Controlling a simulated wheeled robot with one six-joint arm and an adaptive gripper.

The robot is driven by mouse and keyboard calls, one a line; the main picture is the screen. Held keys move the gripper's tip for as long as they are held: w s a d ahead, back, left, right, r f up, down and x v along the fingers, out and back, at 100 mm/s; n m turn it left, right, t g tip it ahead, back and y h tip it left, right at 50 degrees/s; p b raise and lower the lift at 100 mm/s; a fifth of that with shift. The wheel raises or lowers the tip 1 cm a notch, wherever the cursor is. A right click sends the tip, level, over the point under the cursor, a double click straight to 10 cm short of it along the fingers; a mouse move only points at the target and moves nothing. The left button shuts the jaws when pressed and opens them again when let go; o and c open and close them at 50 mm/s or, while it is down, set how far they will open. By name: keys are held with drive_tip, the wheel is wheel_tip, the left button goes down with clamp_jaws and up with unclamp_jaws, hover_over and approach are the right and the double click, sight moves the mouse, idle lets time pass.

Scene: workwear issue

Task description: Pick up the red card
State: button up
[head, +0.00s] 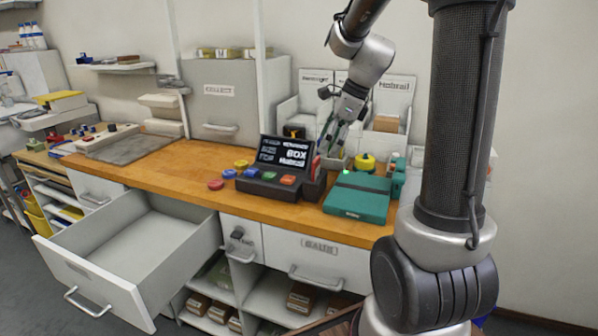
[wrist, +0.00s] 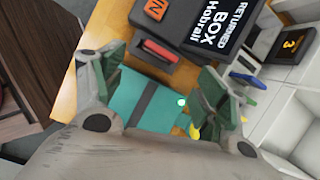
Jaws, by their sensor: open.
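The red card (wrist: 159,50) shows in the wrist view as a narrow red strip, upright in a dark slot at the side of the black terminal (wrist: 200,25). In the head view the red card (head: 316,164) is a small red edge at the right side of the terminal (head: 284,160). My gripper (wrist: 160,92) is open and empty, its two green-padded fingers spread apart in the wrist view. In the head view my gripper (head: 333,138) points down above and slightly behind the card, apart from it.
A teal box with a dark band (head: 358,196) lies on the wooden counter (head: 180,170) right of the terminal. An open drawer (head: 130,245) juts out at the front left. White bins stand behind.

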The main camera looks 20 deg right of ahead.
sight(318, 159)
drive_tip(key=a+f+m, duration=0.1)
drive_tip(key=f, duration=0.1)
drive_tip(key=w+a+f+m, duration=0.1)
drive_tip(key=f, duration=0.1)
drive_tip(key=w+a+f, duration=0.1)
drive_tip(key=f, duration=0.2)
drive_tip(key=shift+w+m, duration=0.2)
drive_tip(key=shift+m, duration=0.2)
drive_tip(key=c, duration=0.9)
